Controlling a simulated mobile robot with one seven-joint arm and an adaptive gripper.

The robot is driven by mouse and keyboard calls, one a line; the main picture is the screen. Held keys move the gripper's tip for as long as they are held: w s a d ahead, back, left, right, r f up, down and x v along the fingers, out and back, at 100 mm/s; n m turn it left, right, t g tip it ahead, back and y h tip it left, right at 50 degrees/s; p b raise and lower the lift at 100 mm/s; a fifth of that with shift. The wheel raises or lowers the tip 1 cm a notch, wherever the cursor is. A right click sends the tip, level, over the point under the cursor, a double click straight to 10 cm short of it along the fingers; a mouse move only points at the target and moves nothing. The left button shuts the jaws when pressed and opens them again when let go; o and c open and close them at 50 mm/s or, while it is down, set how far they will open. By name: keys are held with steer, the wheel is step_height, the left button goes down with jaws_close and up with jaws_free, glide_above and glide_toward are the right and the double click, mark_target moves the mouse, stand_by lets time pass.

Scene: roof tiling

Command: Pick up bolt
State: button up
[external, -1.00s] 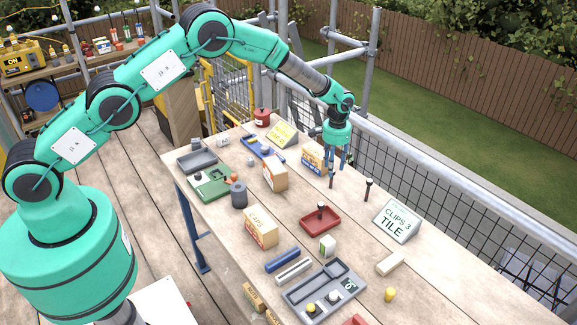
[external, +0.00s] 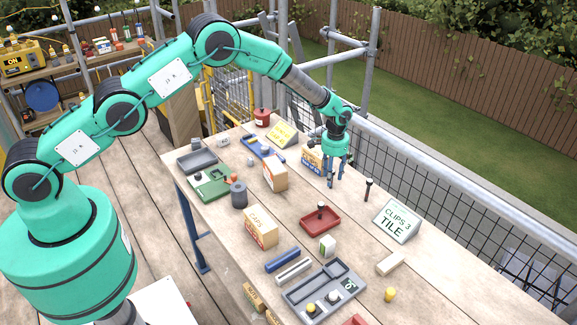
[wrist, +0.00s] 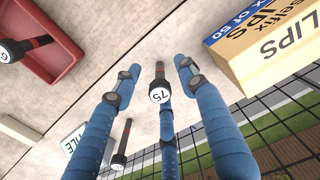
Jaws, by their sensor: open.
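A dark bolt (wrist: 160,90) with a pale round head reading 75 stands between the blue fingers of my gripper (wrist: 158,76) in the wrist view. The fingers are spread around it, with visible gaps at left and right. In the external view my gripper (external: 336,178) is low over the far side of the table, and its fingers largely hide this bolt. A second bolt (external: 368,189) stands to the right, also in the wrist view (wrist: 120,146). A third bolt (external: 320,209) is in the red tray (external: 308,230).
A Clips box (external: 311,158) stands close beside my gripper, on the right in the wrist view (wrist: 262,50). A mesh guard (external: 450,205) runs along the table's far edge. Bare wood lies between gripper and red tray.

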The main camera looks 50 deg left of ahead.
steer(key=shift+f, duration=0.45)
jaws_close()
stand_by(0.3)
